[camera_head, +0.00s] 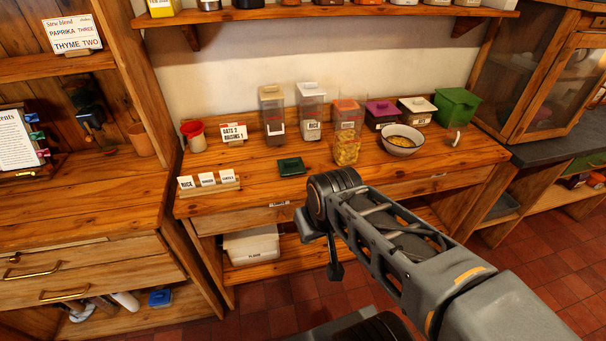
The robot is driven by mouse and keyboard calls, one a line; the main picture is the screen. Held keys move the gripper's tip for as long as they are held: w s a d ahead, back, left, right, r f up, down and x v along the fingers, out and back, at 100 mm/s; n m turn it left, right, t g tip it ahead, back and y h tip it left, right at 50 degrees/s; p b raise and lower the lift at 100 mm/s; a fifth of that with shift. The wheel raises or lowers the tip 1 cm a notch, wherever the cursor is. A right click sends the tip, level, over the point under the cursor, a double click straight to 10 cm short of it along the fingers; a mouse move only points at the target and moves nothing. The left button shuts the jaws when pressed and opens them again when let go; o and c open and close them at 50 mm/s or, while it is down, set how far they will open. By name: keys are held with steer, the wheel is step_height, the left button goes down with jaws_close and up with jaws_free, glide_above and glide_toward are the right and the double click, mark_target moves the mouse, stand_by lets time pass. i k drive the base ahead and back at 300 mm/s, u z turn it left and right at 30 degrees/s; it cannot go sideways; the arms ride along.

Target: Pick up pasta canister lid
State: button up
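The pasta canister (347,146) is a clear, tall container with yellow pasta in its lower part. It stands on the wooden counter, right of the middle. Its orange lid (346,104) sits on top. My arm reaches in from the lower right, its foremost joint in front of the counter and below the canister. A small dark part hangs under the arm, possibly my gripper (335,270); its fingers cannot be made out. Nothing of my arm touches the canister or lid.
Two clear canisters (272,112) (311,110) stand left of the pasta. A bowl (402,140) stands close on its right, with purple, white and green boxes (456,107) behind. A dark green flat piece (291,166) lies on the counter (240,205). A shelf (330,11) hangs above.

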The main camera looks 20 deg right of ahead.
mark_target(294, 165)
steer(key=z, duration=0.05)
steer(key=i, duration=0.85)
steer(key=u, duration=0.7)
